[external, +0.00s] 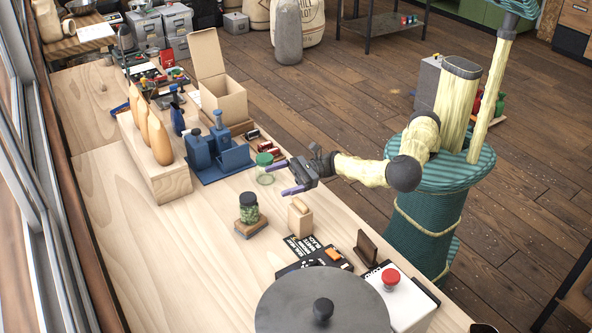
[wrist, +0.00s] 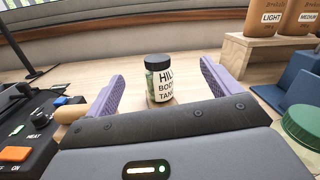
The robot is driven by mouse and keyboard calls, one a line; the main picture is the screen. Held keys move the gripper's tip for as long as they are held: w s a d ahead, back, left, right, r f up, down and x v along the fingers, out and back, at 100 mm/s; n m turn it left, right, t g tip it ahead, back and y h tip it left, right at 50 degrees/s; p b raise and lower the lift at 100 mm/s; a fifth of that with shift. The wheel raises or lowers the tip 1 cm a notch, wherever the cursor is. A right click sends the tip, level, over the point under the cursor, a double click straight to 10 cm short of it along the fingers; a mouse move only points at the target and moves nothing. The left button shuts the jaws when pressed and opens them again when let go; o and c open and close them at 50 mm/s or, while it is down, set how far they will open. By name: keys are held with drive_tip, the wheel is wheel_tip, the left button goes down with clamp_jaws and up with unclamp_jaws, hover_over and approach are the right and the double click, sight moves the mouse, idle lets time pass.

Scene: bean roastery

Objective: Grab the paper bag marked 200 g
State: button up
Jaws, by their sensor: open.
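Several orange-tan bags (external: 160,138) stand in a row on a wooden riser (external: 172,182) at the left of the counter. In the wrist view two of them show at the top right, a LIGHT bag (wrist: 268,18) and a MEDIUM bag (wrist: 302,20). A small pale tan block-like thing (external: 300,220), possibly a bag, stands on the counter nearer the front. I can read no 200 g mark on any of them. My gripper (external: 277,180) is open and empty above the counter; its purple fingers (wrist: 162,75) point toward a labelled jar, apart from it.
The dark-lidded jar (external: 249,210) stands on a small wooden block. A green-lidded glass (external: 264,161) is close beside my gripper. Blue equipment (external: 205,155) and an open cardboard box (external: 225,100) stand beyond. A black panel with switches (wrist: 35,135) is at the wrist view's left. The counter's left front is clear.

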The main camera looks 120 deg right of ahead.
drive_tip(key=s+a+r+n+p, duration=0.1)
drive_tip(key=s+a+p, duration=0.3)
drive_tip(key=s+p, duration=0.15)
drive_tip(key=m+y+p, duration=0.1)
drive_tip(key=m+p, duration=0.1)
drive_tip(key=p, duration=0.1)
approach(310, 211)
drive_tip(key=shift+g, duration=0.4)
drive_tip(key=s, duration=0.1)
drive_tip(key=s+d+f, duration=0.2)
drive_tip(key=s, duration=0.1)
drive_tip(key=shift+d+f, duration=0.15)
drive_tip(key=shift+b, duration=0.3)
drive_tip(key=shift+w, duration=0.1)
drive_tip(key=shift+w+f+b, duration=0.15)
drive_tip(key=shift+w+b, duration=0.45)
drive_tip(key=shift+b, duration=0.15)
drive_tip(key=w+b, duration=0.3)
drive_tip(key=shift+w+d, duration=0.1)
drive_tip(key=shift+w, duration=0.2)
drive_tip(key=w+b, duration=0.2)
drive_tip(key=b, duration=0.1)
drive_tip(key=shift+w+b, duration=0.1)
drive_tip(key=shift+b, duration=0.3)
drive_tip(key=shift+w+d+r+p, duration=0.15)
drive_tip(key=shift+w+p, duration=0.4)
drive_tip(key=shift+w, duration=2)
drive_tip(key=shift+w, duration=0.1)
